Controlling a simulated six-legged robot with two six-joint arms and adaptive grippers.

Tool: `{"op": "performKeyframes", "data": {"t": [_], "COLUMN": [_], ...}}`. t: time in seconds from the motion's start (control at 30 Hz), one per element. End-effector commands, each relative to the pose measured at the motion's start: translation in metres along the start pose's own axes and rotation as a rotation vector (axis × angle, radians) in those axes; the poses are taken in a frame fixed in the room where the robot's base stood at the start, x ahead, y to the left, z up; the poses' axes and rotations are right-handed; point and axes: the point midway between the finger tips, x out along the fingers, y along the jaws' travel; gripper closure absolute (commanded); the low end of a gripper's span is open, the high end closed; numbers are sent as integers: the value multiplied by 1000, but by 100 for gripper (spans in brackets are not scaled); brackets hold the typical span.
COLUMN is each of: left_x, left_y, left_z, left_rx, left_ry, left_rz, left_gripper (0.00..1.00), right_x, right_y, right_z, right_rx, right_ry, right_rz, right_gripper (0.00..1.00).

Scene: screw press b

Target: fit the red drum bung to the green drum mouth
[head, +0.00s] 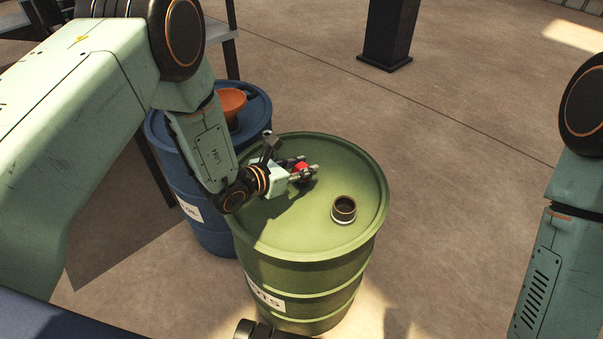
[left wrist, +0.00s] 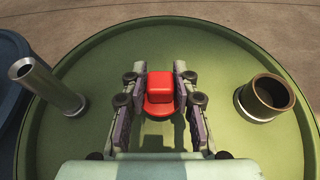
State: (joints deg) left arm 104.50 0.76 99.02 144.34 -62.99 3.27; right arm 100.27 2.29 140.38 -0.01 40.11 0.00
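The red drum bung (head: 302,167) is between the fingers of my left gripper (head: 305,172), above the top of the green drum. In the left wrist view the bung (left wrist: 160,88) shows as a red block with a wider flange, and the fingers of my left gripper (left wrist: 160,82) press on its two sides. The green drum mouth (head: 344,208) is a short dark collar with a pale base, open at the top. It stands to the right of the bung, apart from it, and also in the left wrist view (left wrist: 268,97). My right gripper's fingers are out of view.
A metal pipe (left wrist: 46,86) stands up from the drum top on the left. The green drum (head: 300,237) stands beside a blue drum (head: 215,240) with an orange funnel (head: 231,101). A dark post (head: 389,30) is behind. The drum top between bung and mouth is clear.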

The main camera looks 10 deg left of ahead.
Motion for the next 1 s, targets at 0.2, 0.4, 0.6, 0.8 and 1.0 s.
{"op": "performKeyframes", "data": {"t": [0.2,0.4,0.6,0.8,1.0], "left_x": [0,0,-1,-12,-27], "left_y": [0,0,0,0,0], "left_z": [-1,-2,0,29,66], "left_rx": [-1,-1,-1,0,0], "left_ry": [3,4,4,1,0], "left_rz": [0,0,0,0,1], "left_gripper": [94,100,100,100,100], "right_x": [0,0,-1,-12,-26], "right_y": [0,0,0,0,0], "right_z": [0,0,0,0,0], "right_rx": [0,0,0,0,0], "right_ry": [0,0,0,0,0], "right_rz": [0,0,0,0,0], "right_gripper": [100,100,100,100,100]}}
